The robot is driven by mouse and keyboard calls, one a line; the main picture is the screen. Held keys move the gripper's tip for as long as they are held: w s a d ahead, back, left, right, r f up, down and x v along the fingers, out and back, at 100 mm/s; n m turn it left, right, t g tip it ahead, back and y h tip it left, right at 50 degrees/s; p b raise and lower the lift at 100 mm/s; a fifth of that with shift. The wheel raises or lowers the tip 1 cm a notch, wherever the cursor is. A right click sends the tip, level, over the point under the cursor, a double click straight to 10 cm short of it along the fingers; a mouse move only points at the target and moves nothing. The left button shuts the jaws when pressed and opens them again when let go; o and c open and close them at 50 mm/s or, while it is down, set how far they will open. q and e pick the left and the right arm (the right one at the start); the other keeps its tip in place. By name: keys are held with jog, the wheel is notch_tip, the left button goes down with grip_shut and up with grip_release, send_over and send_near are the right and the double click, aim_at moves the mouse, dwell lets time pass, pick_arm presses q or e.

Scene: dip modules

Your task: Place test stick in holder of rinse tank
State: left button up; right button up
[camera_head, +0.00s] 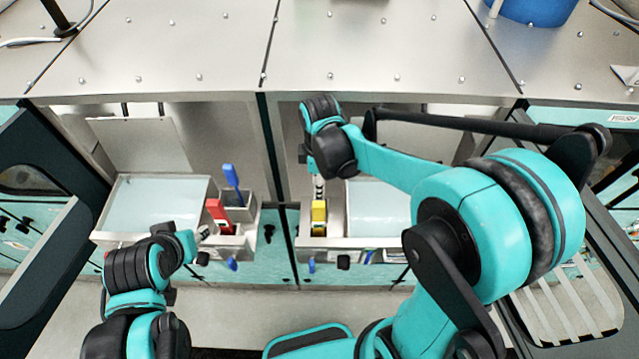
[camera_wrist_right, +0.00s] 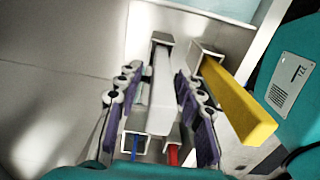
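A yellow test stick (camera_head: 319,210) stands in the holder (camera_head: 305,228) at the right tank; it also shows in the right wrist view (camera_wrist_right: 240,100). A red stick (camera_head: 218,214) and a blue stick (camera_head: 232,182) stand at the left tank's holder (camera_head: 245,218). My right gripper (camera_wrist_right: 160,70) points down over the right holder, just beside the yellow stick. Its purple-padded fingers are apart, on either side of a pale grey bar (camera_wrist_right: 163,105), with slim gaps; what the bar is I cannot tell. My left gripper (camera_head: 200,238) is beside the left holder, its fingers too small to read.
The left tank (camera_head: 155,207) and right tank (camera_head: 378,208) hold pale liquid and sit in steel bays split by a dark post (camera_head: 278,170). Square tubes with blue and red inside (camera_wrist_right: 153,147) lie low in the wrist view. A steel deck (camera_head: 365,45) lies behind.

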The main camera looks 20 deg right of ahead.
notch_tip(320, 180, up, 12)
jog(key=shift+f, duration=0.1)
jog(key=shift+s+r, duration=0.1)
jog(key=shift+r, duration=0.1)
jog(key=s+d+f+m+t, duration=0.2)
jog(key=s+m+t, duration=0.1)
jog(key=s+m, duration=0.2)
jog(key=s+d+f+m+t, duration=0.2)
jog(key=s+m+t, duration=0.2)
jog(key=m, duration=0.5)
jog(key=shift+s+d+f+m, duration=0.15)
jog(key=shift+s+d+m, duration=0.2)
jog(key=shift+s, duration=0.2)
